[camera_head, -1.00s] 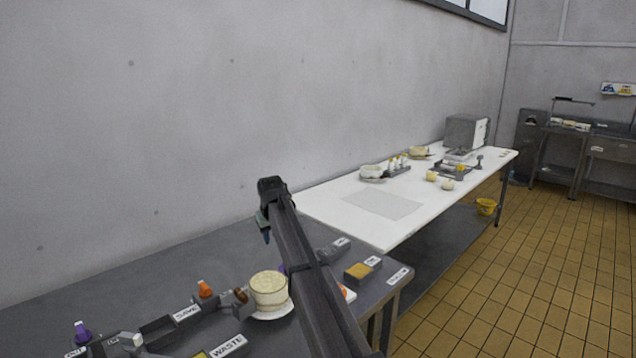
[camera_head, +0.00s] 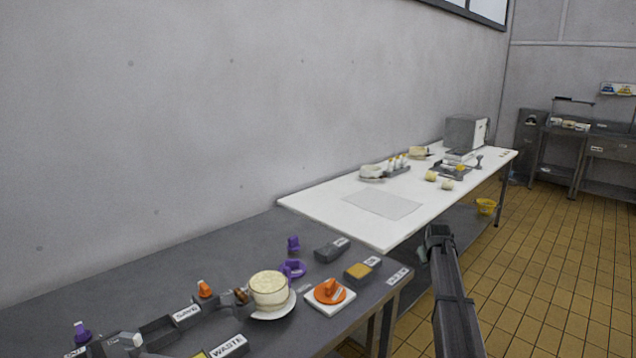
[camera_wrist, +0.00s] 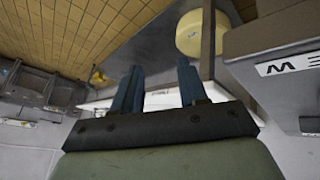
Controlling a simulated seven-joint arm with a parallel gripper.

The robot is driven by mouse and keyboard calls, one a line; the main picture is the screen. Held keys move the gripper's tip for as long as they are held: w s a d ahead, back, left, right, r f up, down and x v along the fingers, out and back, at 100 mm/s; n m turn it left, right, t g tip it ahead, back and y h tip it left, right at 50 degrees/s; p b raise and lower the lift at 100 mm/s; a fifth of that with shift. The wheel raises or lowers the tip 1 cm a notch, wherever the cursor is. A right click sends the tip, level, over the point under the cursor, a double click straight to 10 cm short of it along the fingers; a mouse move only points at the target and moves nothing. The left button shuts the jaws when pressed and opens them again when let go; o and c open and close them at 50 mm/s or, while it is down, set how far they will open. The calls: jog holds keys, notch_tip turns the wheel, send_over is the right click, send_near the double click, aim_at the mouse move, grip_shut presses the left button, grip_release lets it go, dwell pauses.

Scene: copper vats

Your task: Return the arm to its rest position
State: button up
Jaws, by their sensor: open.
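My arm (camera_head: 455,310) rises from the bottom right of the head view, over the tiled floor and to the right of the grey table. My gripper (camera_wrist: 160,85) shows in the wrist view with its two blue fingers apart and nothing between them. In the head view the fingers are mostly hidden at the arm's top end. The gripper is clear of the tabletops.
The grey table (camera_head: 120,280) holds a cream round block (camera_head: 269,288) on a white plate, an orange piece (camera_head: 331,291) on a white board, and purple parts (camera_head: 293,269). A white table (camera_head: 330,200) stands beyond. The floor (camera_head: 540,260) at right is open.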

jog(key=s+d+f, duration=0.2)
jog(key=s+f, duration=0.2)
jog(key=f, duration=0.4)
jog(key=s+a+f+g+y, duration=0.1)
jog(key=s+a+f+g, duration=0.1)
jog(key=s+a+f, duration=0.5)
jog(key=s+a+f+m+g, duration=0.1)
jog(key=s+a+f+g, duration=0.15)
jog(key=s+f, duration=0.9)
jog(key=s+a+f+g+y, duration=0.1)
jog(key=s+a+f+g, duration=0.1)
jog(key=s+a+f, duration=0.6)
jog(key=s+a+f+g, duration=0.2)
jog(key=s+f, duration=0.1)
jog(key=s, duration=1)
jog(key=s+a+f+g, duration=0.2)
jog(key=s+f, duration=0.2)
jog(key=s, duration=1)
jog(key=s+a+f+m+g, duration=0.1)
jog(key=s+a+f+g, duration=0.1)
jog(key=s, duration=1.1)
jog(key=shift+s+a+f, duration=0.3)
jog(key=shift+a+f, duration=0.1)
jog(key=shift+f, duration=0.25)
jog(key=shift+g, duration=0.25)
